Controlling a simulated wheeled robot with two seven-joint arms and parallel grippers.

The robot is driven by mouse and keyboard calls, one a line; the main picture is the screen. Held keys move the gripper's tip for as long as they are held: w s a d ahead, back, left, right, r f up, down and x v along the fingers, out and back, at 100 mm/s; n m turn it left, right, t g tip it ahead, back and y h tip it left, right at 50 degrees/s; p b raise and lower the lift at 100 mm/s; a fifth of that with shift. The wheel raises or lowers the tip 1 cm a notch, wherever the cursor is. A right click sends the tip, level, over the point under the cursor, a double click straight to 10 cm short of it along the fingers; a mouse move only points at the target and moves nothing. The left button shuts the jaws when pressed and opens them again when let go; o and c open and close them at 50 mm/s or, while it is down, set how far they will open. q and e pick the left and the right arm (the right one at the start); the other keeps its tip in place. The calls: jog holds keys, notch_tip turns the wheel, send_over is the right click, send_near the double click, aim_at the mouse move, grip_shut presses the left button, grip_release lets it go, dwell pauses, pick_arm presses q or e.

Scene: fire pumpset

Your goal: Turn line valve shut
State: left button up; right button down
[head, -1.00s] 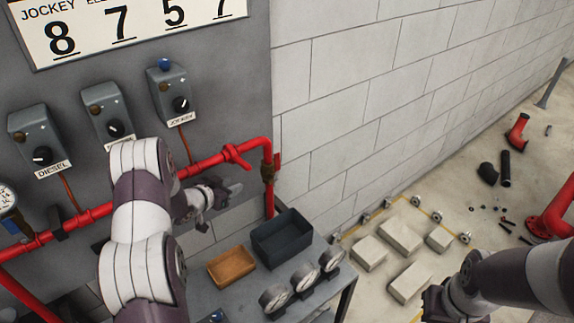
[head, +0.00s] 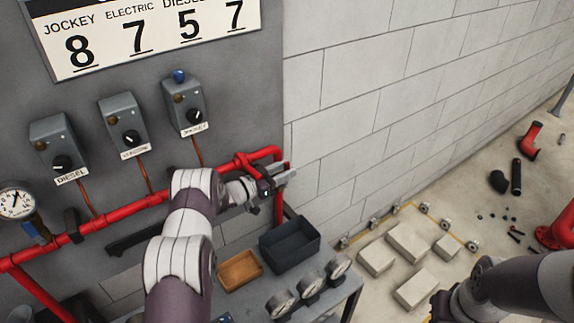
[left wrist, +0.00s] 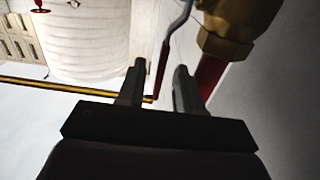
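The line valve shows in the left wrist view as a brass body (left wrist: 238,25) on a red pipe. Its lever (left wrist: 162,62), grey at the bend with a red grip, appears between my left fingertips. In the head view the red grip (head: 287,165) shows at the right end of the red pipe, while my gripper hides the brass body. My left gripper (head: 288,176) is at the valve. In the left wrist view its fingers (left wrist: 161,80) are apart, with no clear contact on the lever. My right gripper (head: 438,305) is at the bottom right, its fingers unclear.
The red pipe (head: 130,209) runs along the grey panel. Below the valve, a dark bin (head: 290,245) and an orange tray (head: 239,270) stand on a bench beside several gauges (head: 311,284). Pale blocks (head: 409,242) lie on the floor to the right.

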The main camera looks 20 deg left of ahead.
pick_arm(q)
jog(key=shift+w+d, duration=0.4)
jog(key=shift+w, duration=0.1)
grip_shut()
jog(key=shift+f+b, duration=0.15)
jog(key=shift+b, duration=0.3)
jog(key=shift+s+a+f+t+h+b, duration=0.2)
jog(key=shift+s+a+t+h+b, duration=0.45)
jog(key=shift+b, duration=2.1)
jog(key=shift+s+a+f+t+h+b, duration=0.25)
jog(key=shift+s+t+h+b, duration=0.7)
jog(key=shift+b, duration=1.8)
jog(key=shift+s+a+f+t+h+b, duration=0.2)
jog(key=shift+a+t+h+b, duration=0.7)
jog(key=shift+b, duration=1.85)
jog(key=shift+d+t+y, duration=0.3)
jog(key=shift+d, duration=0.15)
grip_release()
jog(key=shift+a, duration=0.1)
